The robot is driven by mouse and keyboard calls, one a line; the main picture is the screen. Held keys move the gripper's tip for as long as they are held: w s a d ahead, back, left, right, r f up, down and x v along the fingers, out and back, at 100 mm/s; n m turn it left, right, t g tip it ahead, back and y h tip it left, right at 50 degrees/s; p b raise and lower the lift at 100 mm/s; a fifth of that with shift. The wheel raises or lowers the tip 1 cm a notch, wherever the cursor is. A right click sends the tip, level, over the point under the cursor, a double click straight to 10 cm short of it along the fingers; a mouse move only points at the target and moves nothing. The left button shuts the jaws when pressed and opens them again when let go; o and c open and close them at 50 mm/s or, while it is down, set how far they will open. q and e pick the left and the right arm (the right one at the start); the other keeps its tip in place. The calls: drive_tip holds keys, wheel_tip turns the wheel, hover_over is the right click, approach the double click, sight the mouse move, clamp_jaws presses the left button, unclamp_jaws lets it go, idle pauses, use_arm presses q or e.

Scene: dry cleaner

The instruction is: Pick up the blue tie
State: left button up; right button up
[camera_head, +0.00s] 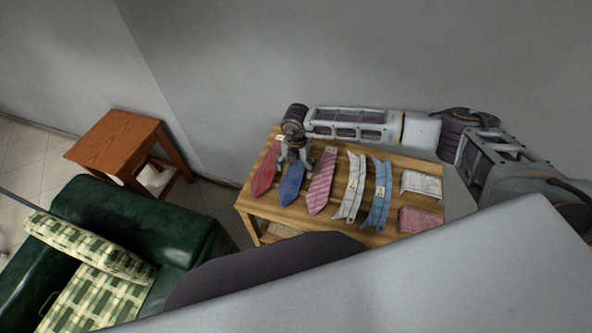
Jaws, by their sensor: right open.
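A blue tie (291,184) lies on the wooden table (256,203), between a red tie (265,172) on its left and a pink striped tie (321,183) on its right. My right gripper (297,162) is open and points down over the upper part of the blue tie. It hides the tie's top end, and I cannot tell whether the fingers touch the tie. My left gripper is not in view.
Right of the ties lie a pale collar piece (351,188), a blue collar piece (380,196), a white folded cloth (421,185) and a pink folded cloth (418,220). A wall stands behind the table. A green armchair (150,215) and brown stool (112,140) stand left.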

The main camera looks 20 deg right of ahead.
sight(296, 170)
drive_tip(key=c, duration=1.1)
wheel_tip(296, 170, up, 10)
drive_tip(key=b, duration=0.1)
drive_tip(key=shift+b, duration=0.35)
idle(0.3)
